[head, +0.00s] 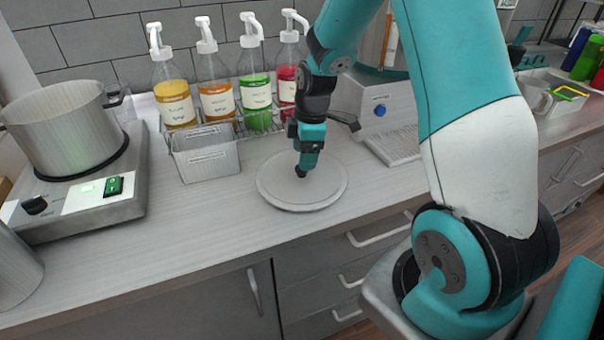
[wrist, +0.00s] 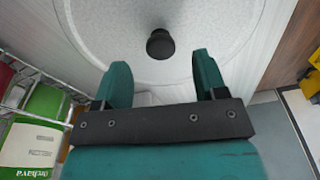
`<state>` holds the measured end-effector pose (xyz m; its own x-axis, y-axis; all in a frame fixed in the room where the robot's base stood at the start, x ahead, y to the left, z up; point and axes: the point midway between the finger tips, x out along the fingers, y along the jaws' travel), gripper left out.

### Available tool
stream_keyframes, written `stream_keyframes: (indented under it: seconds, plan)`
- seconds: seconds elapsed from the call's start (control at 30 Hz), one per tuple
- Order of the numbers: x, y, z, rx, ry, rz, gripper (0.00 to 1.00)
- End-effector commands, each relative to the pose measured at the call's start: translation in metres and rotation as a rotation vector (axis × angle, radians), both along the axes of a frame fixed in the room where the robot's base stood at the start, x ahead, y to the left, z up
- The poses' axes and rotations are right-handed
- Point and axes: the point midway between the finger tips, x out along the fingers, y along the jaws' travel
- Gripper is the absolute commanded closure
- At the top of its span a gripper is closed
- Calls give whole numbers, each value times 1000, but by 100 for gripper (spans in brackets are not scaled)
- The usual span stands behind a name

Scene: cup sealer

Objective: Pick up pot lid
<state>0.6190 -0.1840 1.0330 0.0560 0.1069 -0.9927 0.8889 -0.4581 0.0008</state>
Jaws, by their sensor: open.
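The pot lid (head: 275,191) is a flat, pale grey disc lying on the counter in the head view. Its dark round knob (head: 301,171) is at its middle, just under my gripper (head: 305,163). In the wrist view the lid (wrist: 110,40) fills the upper part, with its black knob (wrist: 160,44) near the centre. My gripper (wrist: 161,75) is open there, its two teal fingers apart and empty. The knob appears just beyond the fingertips, roughly midway between them. Whether the fingers reach down to knob height I cannot tell.
A pot (head: 62,130) stands on a hot plate (head: 85,195) at the left. A rack with several syrup pump bottles (head: 218,101) and a metal bin (head: 206,158) stand behind the lid. A grey machine (head: 365,112) is behind my arm. The counter's front edge is close to the lid.

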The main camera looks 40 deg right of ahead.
Motion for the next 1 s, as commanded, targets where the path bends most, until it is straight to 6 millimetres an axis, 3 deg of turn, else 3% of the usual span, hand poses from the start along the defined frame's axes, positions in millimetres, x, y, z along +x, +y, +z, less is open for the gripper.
stream_keyframes:
  seconds: [0.23,0.5,0.77,1.0]
  plan:
    - [1,6,-32,1,3,0,35]
    - [2,6,-37,0,0,0,35]
    - [2,6,-37,0,1,0,92]
    - [2,5,-36,0,0,0,94]
